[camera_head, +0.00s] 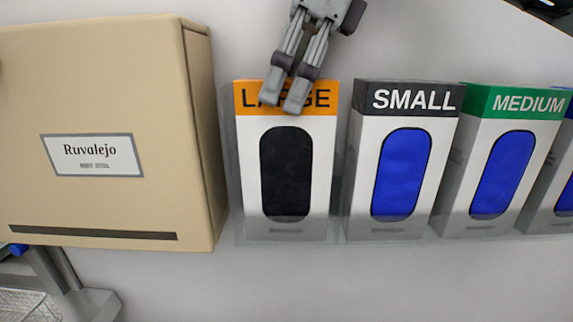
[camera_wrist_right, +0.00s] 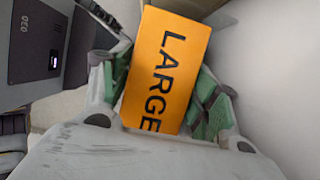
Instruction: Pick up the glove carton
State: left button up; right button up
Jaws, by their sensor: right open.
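Several glove cartons stand in a row in a clear wall holder. The LARGE carton (camera_head: 320,160) is white with an orange top band and a dark window. To its right are the SMALL carton (camera_head: 447,170) with a dark grey band and the MEDIUM carton (camera_head: 515,107) with a green band. My right gripper (camera_head: 281,106) is open, its fingers in front of the LARGE band. In the right wrist view, the orange LARGE face (camera_wrist_right: 185,50) shows between the gripper's green-padded fingers (camera_wrist_right: 158,95). I cannot tell whether they touch it. My left gripper is not in view.
A beige box (camera_head: 100,90) labelled Ruvalejo sits close to the left of the LARGE carton. Another carton (camera_head: 566,190) is cut off at the right edge. A wire basket (camera_head: 25,305) shows at the lower left. The wall below the cartons is bare.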

jog(key=shift+f, duration=0.1)
dwell(0.4)
jog(key=c, duration=0.6)
